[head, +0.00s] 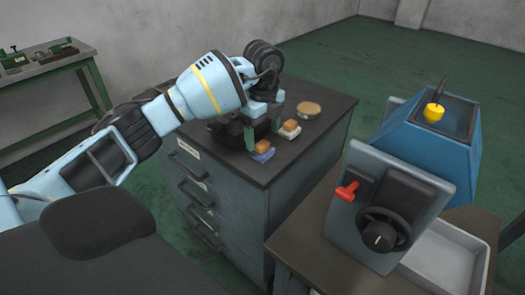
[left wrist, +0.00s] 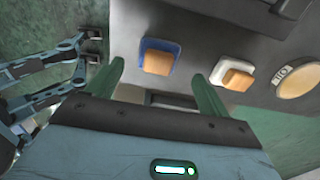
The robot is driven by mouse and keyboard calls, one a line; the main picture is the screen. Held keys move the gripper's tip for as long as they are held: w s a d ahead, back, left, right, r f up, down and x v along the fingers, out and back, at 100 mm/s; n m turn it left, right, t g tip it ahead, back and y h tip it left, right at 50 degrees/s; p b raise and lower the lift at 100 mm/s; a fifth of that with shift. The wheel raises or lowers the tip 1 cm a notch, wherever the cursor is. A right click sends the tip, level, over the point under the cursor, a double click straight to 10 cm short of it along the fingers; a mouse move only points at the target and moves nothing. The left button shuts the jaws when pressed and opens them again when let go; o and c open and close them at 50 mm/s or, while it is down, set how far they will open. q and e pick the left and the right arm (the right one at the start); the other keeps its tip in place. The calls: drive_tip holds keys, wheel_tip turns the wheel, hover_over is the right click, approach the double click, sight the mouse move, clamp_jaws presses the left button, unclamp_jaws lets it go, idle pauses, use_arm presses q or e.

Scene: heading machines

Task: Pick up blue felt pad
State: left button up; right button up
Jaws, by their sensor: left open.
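The blue felt pad (head: 262,156) lies on the dark cabinet top near its front edge, with a tan-orange block on it. In the left wrist view the blue pad (left wrist: 160,43) shows ahead of the fingers, a little left of centre. My left gripper (head: 263,133) is open and empty, over the cabinet top close to the pad and apart from it in the wrist view. In the left wrist view its two green fingers (left wrist: 158,78) stand spread, with the pad roughly between their lines. My right gripper is in neither view.
A white pad (head: 290,132) with a similar block lies right of the blue one, and a round tin (head: 309,109) lies beyond. A dark object (head: 228,132) sits left of the gripper. A machine (head: 385,205) with a red lever stands front right.

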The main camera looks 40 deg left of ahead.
sight(263, 144)
use_arm(q)
drive_tip(key=shift+s+f, duration=0.15)
drive_tip(key=shift+f, duration=2.4)
drive_tip(key=c, duration=1.1)
drive_tip(key=shift+o, duration=0.2)
drive_tip(key=shift+r, duration=0.1)
drive_tip(key=shift+r, duration=0.55)
wheel_tip(263, 144, up, 2)
drive_tip(key=shift+r, duration=0.2)
drive_tip(key=s+d, duration=0.2)
drive_tip(key=s, duration=0.5)
drive_tip(key=s+d+r, duration=0.1)
drive_tip(key=s+d, duration=0.1)
drive_tip(key=s, duration=0.6)
drive_tip(key=shift+s+d+r+p, duration=0.15)
drive_tip(key=shift+d+p, duration=0.2)
